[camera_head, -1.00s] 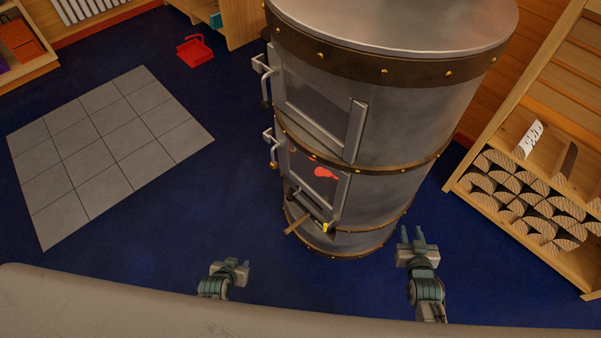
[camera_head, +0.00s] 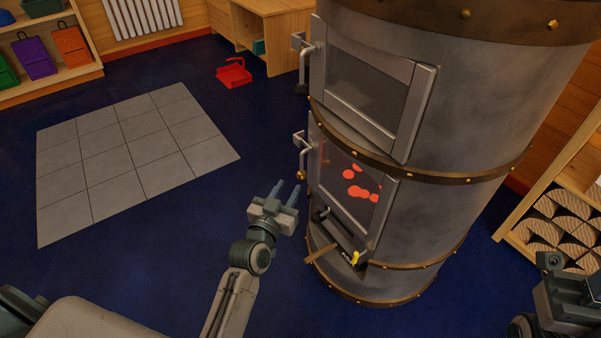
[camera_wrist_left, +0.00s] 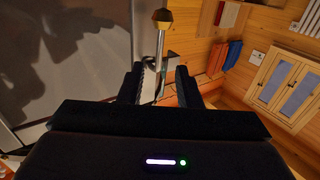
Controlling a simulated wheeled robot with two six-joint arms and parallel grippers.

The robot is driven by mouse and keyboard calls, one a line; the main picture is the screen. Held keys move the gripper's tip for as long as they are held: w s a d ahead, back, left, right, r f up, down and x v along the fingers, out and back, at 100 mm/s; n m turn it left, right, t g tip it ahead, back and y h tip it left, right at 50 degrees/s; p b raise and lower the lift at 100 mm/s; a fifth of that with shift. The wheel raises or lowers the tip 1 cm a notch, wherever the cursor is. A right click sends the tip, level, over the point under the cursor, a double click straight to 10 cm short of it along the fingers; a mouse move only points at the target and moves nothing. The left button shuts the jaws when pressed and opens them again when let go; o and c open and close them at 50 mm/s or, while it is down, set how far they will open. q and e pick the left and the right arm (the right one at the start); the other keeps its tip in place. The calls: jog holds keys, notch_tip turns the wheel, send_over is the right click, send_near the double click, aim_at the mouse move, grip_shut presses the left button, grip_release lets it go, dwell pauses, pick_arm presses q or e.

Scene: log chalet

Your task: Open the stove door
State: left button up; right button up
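The round grey metal stove (camera_head: 450,130) stands right of centre. Its lower glass door (camera_head: 348,190) is shut, with glowing red spots behind the glass. That door's handle (camera_head: 301,160) is on its left edge. The upper door (camera_head: 368,85) is also shut, with its own handle (camera_head: 302,68). My left gripper (camera_head: 287,193) is open and empty, just below and left of the lower handle, apart from it. In the left wrist view, a metal handle bar with a brass end (camera_wrist_left: 162,18) lies ahead between the open fingers. My right arm shows at lower right; its fingers are unclear.
A small wooden handle (camera_head: 320,254) and a yellow-tipped part (camera_head: 355,258) stick out low on the stove. A log rack (camera_head: 510,232) stands right. Grey floor tiles (camera_head: 135,160) and a red dustpan (camera_head: 234,74) lie left. Open blue floor surrounds my left arm.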

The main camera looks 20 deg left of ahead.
aim_at(301, 167)
pick_arm(q)
jog(key=w, duration=0.5)
jog(key=w+b, duration=0.1)
jog(key=w, duration=0.2)
jog(key=shift+w+d, duration=0.3)
grip_shut()
